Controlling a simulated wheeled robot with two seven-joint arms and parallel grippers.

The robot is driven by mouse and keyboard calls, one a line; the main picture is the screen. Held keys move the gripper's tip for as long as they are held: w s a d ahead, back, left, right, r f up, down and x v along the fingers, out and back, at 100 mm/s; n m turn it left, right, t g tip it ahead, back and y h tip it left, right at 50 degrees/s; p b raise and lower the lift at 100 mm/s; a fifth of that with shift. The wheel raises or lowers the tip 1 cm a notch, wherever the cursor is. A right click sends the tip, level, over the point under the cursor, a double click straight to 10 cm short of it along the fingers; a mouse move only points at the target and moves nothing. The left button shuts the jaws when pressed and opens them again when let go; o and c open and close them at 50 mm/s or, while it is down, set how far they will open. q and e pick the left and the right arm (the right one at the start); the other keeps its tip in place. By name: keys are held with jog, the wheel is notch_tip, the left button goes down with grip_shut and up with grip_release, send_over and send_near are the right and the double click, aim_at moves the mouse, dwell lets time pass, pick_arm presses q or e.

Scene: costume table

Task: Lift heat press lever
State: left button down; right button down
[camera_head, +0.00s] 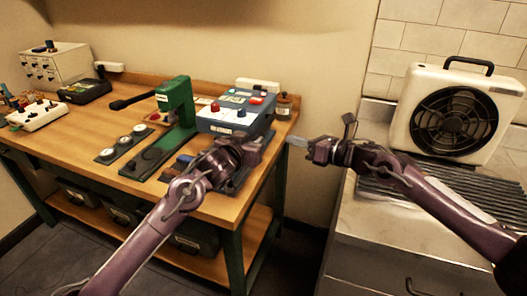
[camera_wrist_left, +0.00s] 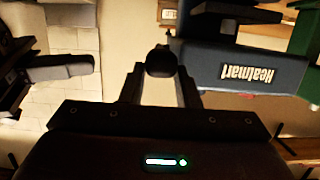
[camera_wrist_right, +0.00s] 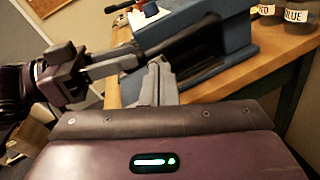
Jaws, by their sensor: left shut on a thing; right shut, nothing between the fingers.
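The heat press is a blue-grey machine (camera_head: 236,116) with red knobs on its top panel, standing on the wooden table's right end. Its "Heatmart" side (camera_wrist_left: 248,72) shows in the left wrist view. My left gripper (camera_head: 258,146) is in front of the press, shut on the lever's black end (camera_wrist_left: 160,62). The dark lever (camera_wrist_right: 185,40) runs from the press to my left gripper in the right wrist view. My right gripper (camera_head: 298,142) is shut and empty, to the right of my left gripper, off the table's edge. Its fingers (camera_wrist_right: 157,82) show close to the lever.
A green press (camera_head: 177,105) with a black handle stands left of the heat press, beside a strip of round dies (camera_head: 122,144). Labelled jars (camera_wrist_right: 298,18) stand behind. A gap separates table and counter.

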aim_at(261, 130)
notch_tip(261, 130, down, 5)
jog(key=s+n+g+h, duration=0.1)
jog(key=s+n+g, duration=0.25)
jog(key=n, duration=0.25)
jog(key=x, duration=1)
jog(key=shift+g, duration=0.35)
jog(key=shift+r, duration=2.1)
